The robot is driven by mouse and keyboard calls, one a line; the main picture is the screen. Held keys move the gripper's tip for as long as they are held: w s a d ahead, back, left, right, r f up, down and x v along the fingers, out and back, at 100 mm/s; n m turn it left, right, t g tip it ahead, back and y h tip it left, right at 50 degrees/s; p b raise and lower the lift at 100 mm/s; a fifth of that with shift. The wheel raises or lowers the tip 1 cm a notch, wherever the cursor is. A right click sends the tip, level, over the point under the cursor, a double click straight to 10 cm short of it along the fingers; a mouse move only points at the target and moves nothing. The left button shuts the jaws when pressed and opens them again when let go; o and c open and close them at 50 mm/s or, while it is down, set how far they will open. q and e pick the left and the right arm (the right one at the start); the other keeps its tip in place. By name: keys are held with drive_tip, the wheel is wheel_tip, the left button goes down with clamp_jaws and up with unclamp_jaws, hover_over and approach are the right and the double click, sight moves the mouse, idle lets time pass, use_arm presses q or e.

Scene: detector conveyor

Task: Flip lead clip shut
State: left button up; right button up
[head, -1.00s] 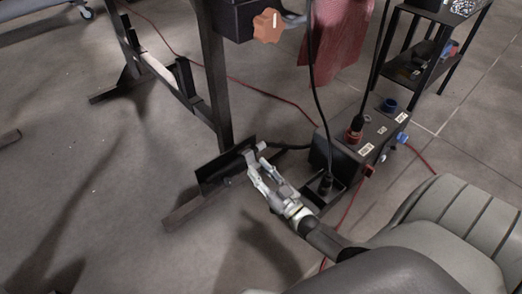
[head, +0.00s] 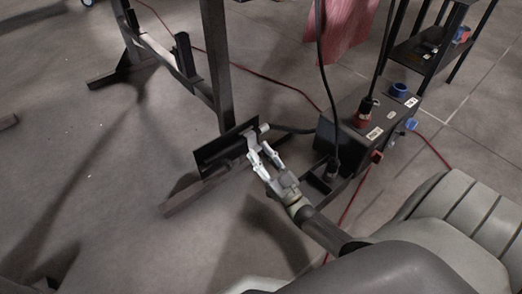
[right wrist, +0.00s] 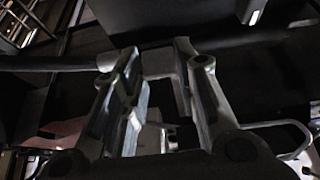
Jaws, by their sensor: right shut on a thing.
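My right gripper (head: 258,137) is low beside the foot of the dark stand, at the right end of a black plate (head: 213,154). In the right wrist view its two fingers (right wrist: 157,95) stand either side of a small grey bracket-like piece, which I take for the lead clip (right wrist: 158,64). The fingers are shut on it. A dark lead (head: 290,130) runs from near the fingertips to the black box; a thick grey bar or lead (right wrist: 55,62) meets the fingers from the left in the wrist view. Whether the clip is closed cannot be told. My left gripper is not in view.
A black box (head: 343,143) with red and blue connectors stands right of my gripper. A red cable (head: 275,82) crosses the floor behind. The stand's leg (head: 216,65) rises close by the plate. A dark shelf (head: 430,50) stands back right. Floor at left is mostly clear.

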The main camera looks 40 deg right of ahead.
drive_tip(key=shift+r, duration=0.1)
drive_tip(key=o, duration=1)
drive_tip(key=shift+w, duration=0.1)
drive_tip(key=shift+o, duration=0.2)
drive_tip(key=v, duration=1.2)
